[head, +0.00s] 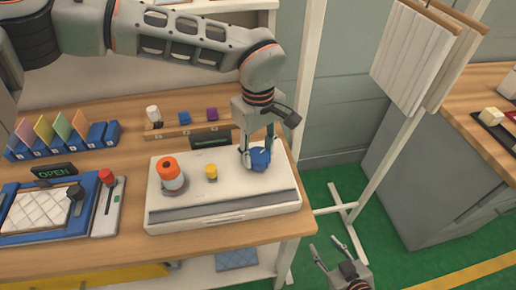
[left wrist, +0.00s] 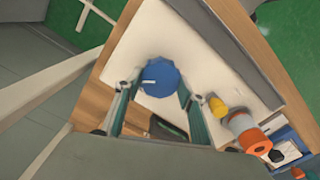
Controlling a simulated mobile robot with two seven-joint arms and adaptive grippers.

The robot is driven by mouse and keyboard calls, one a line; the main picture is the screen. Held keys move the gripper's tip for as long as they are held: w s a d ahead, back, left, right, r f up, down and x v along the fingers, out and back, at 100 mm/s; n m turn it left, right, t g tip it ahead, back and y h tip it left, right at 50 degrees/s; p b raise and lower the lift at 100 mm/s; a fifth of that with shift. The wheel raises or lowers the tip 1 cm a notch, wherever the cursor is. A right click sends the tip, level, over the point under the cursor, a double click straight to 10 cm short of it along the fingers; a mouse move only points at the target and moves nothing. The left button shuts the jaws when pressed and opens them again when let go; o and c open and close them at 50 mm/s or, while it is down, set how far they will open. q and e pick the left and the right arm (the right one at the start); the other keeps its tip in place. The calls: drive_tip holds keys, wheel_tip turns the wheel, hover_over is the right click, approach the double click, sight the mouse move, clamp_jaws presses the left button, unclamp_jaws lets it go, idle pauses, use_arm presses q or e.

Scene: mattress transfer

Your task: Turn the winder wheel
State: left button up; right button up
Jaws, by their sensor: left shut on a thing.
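The blue winder wheel (head: 260,160) is a round knob with a white mark on top. It sits at the right end of the white machine (head: 230,216) on the wooden table. My left gripper (head: 257,158) comes down from above and is shut on the wheel. In the left wrist view, its two fingers (left wrist: 158,88) lie on either side of the blue wheel (left wrist: 160,77). My right gripper (head: 336,252) is open and empty, low over the green floor, right of the table.
An orange-topped spool (head: 172,176) and a yellow knob (head: 211,172) stand on the machine left of the wheel. A wooden rack with small blocks is behind it. A white stand (head: 386,160) rises at right.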

sight(258, 155)
use_arm(q)
drive_tip(key=shift+r+m, duration=0.1)
drive_tip(key=shift+m, duration=0.4)
drive_tip(key=o, duration=1.1)
wheel_tip(258, 155, up, 12)
idle(0.5)
